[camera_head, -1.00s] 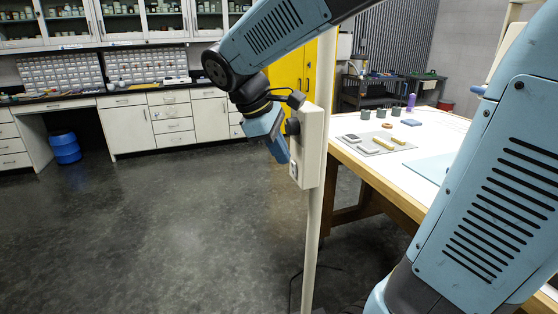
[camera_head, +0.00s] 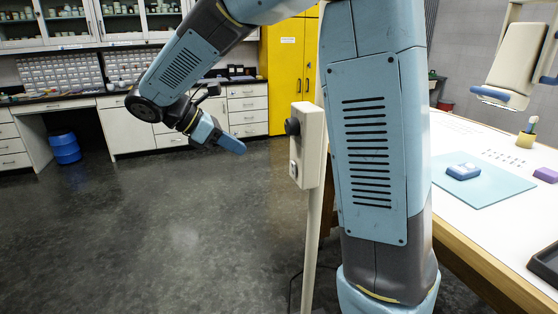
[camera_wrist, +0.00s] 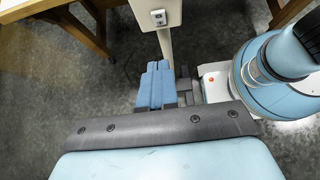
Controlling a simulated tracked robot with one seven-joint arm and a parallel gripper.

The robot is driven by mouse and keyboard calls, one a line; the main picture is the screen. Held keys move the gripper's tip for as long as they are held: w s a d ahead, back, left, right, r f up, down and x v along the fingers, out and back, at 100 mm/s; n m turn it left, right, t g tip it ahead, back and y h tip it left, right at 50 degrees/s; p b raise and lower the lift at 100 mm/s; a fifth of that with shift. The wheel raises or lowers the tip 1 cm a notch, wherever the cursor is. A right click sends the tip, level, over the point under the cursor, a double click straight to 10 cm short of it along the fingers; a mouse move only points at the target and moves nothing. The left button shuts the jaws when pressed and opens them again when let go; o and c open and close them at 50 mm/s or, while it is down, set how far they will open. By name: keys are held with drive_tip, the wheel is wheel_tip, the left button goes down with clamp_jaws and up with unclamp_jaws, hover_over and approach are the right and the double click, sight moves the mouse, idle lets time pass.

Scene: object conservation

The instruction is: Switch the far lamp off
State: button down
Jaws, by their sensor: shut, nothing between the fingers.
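A cream control box (camera_head: 311,145) stands on a thin post, with a black round knob (camera_head: 292,127) and a small switch plate (camera_head: 293,170) on its left side. The box's lower part with a small switch plate (camera_wrist: 158,17) shows at the top of the wrist view. My gripper (camera_head: 236,146) is to the left of the box, clear of it, with its blue fingers shut and empty. The fingers also show together in the wrist view (camera_wrist: 157,82), below the box in the picture. A cream panel (camera_head: 515,60), possibly a lamp head, hangs at upper right. I cannot tell which lamp is lit.
A worktable (camera_head: 475,225) at right holds a teal mat (camera_head: 490,192) with a blue object (camera_head: 463,171). Yellow cabinets (camera_head: 285,75), white drawers and a blue barrel (camera_head: 65,148) stand at the back. The floor left of the post is open.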

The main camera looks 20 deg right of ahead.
drive_tip(key=shift+d, duration=0.1)
approach(292, 167)
drive_tip(key=x, duration=0.5)
drive_tip(key=shift+s+f, duration=0.1)
drive_tip(key=shift+f, duration=0.05)
drive_tip(key=shift+d, duration=0.3)
drive_tip(key=shift+a, duration=0.1)
